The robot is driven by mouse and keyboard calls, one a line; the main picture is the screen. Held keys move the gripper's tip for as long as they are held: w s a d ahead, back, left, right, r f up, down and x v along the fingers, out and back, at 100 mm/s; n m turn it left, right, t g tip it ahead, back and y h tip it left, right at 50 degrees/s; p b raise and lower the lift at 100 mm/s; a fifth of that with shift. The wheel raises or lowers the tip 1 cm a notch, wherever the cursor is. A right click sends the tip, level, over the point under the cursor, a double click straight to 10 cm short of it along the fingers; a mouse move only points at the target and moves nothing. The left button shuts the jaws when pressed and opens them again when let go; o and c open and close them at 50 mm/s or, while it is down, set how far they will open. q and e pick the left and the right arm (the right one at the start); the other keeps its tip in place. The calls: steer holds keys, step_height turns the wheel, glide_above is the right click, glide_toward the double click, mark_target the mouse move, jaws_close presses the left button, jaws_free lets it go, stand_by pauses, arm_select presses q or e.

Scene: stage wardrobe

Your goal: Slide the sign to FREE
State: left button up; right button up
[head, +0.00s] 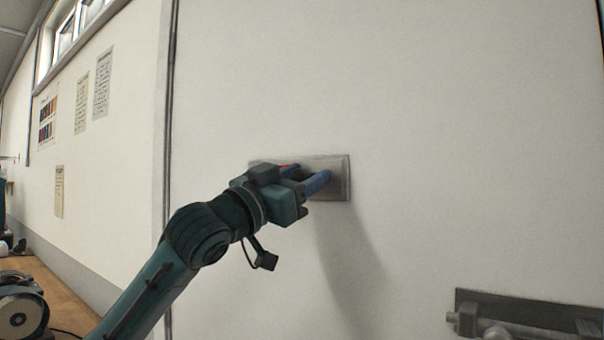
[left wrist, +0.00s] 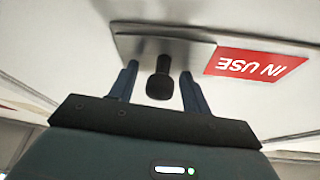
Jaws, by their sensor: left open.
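The sign (head: 339,179) is a grey metal plate on the white door, in the middle of the head view. In the left wrist view the sign's plate (left wrist: 165,42) shows a red panel (left wrist: 258,65) reading IN USE, upside down there. A dark knob (left wrist: 159,84) sticks out from the plate. My left gripper (head: 308,174) is at the plate with its fingers pointing at it. In the left wrist view my left gripper (left wrist: 160,82) is open, one finger on each side of the knob, with gaps visible. The gripper hides much of the plate in the head view. My right gripper is not in view.
A metal latch (head: 520,322) on a dark plate is on the door at lower right. The door's edge (head: 171,120) is left of the sign. Papers (head: 103,82) hang on the left wall. A machine (head: 22,305) stands on a wooden surface at lower left.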

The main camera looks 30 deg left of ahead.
arm_select(q)
steer(key=shift+c, duration=0.5)
jaws_close()
